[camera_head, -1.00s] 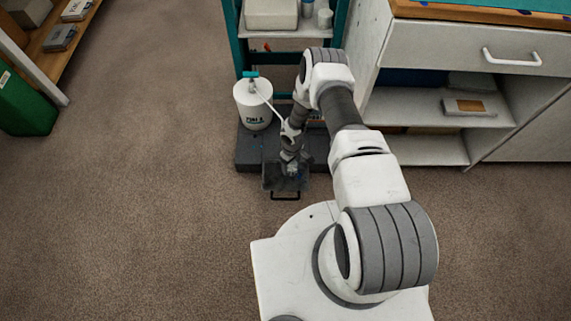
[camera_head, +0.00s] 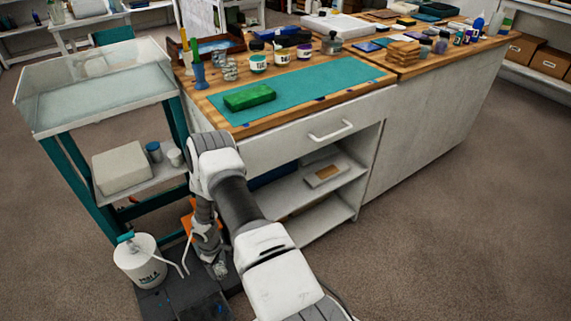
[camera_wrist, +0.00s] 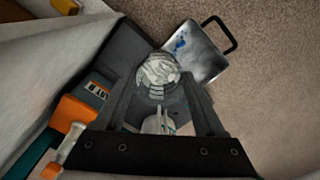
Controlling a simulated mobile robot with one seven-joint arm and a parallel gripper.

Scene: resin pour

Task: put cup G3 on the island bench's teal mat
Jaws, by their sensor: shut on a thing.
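My gripper (camera_wrist: 157,88) is shut on a clear, ridged cup (camera_wrist: 158,72), which shows between its fingertips in the wrist view; I cannot read a label on it. In the head view my gripper (camera_head: 217,262) is low by the floor, with the clear cup (camera_head: 220,270) small at its tip, above or beside a dark base. The teal mat (camera_head: 325,84) lies on the wooden top of the island bench (camera_head: 405,118), well above and right of my gripper. A green block (camera_head: 250,97) lies on the mat's left end; the rest of the mat looks clear.
A white pail marked PSALA or similar (camera_head: 140,262) with a teal pump stands left of my gripper. A teal-framed cart (camera_head: 75,185) stands behind. Several jars (camera_head: 258,62) line the mat's back edge.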

